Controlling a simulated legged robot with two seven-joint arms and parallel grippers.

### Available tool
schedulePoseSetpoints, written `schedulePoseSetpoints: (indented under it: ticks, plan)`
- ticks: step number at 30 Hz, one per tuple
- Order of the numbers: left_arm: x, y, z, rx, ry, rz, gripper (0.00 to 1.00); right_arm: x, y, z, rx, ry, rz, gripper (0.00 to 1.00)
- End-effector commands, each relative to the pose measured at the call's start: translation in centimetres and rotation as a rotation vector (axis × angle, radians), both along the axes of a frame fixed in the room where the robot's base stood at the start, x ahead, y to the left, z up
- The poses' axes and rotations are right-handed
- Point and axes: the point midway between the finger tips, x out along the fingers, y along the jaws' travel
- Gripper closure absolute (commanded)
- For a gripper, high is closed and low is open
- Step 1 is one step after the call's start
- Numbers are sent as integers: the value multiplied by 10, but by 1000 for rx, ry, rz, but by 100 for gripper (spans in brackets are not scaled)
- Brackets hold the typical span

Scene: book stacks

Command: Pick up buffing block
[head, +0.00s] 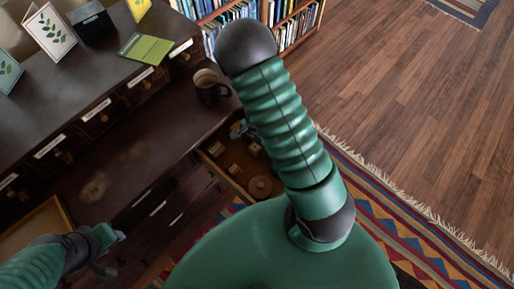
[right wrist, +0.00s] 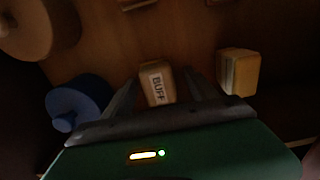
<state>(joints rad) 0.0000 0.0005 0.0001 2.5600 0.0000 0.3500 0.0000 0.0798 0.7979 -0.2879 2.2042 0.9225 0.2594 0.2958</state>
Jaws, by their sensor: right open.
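The buffing block (right wrist: 157,88) is a small tan block with a pale label reading "BUFF", in the right wrist view. It lies on a brown wooden surface. My right gripper (right wrist: 161,80) is open, with its two dark fingers on either side of the block. I cannot tell whether they touch it.
Near the block are a blue round-knobbed piece (right wrist: 78,105), a tan round piece (right wrist: 38,25) and another pale block (right wrist: 238,70). A dark mug (head: 210,88) stands on the desk (head: 135,145). A patterned rug (head: 400,215) and bookshelves (head: 292,22) lie beyond.

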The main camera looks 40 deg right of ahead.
Motion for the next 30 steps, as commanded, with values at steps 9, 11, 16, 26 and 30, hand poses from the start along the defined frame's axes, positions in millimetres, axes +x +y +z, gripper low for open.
schedulePoseSetpoints:
  ticks: [9,11,16,26,30]
  plan:
    - [0,0,1,0,-1,0,64,-1,0,1,0,1,0,62]
    - [0,0,1,0,-1,0,64,-1,0,1,0,1,0,69]
    - [0,0,1,0,-1,0,64,-1,0,1,0,1,0,92]
    - [0,0,5,0,0,0,64,0,-1,8,-1,0,1,100]
    - [0,0,22,0,0,0,64,0,0,38,-1,-1,3,100]
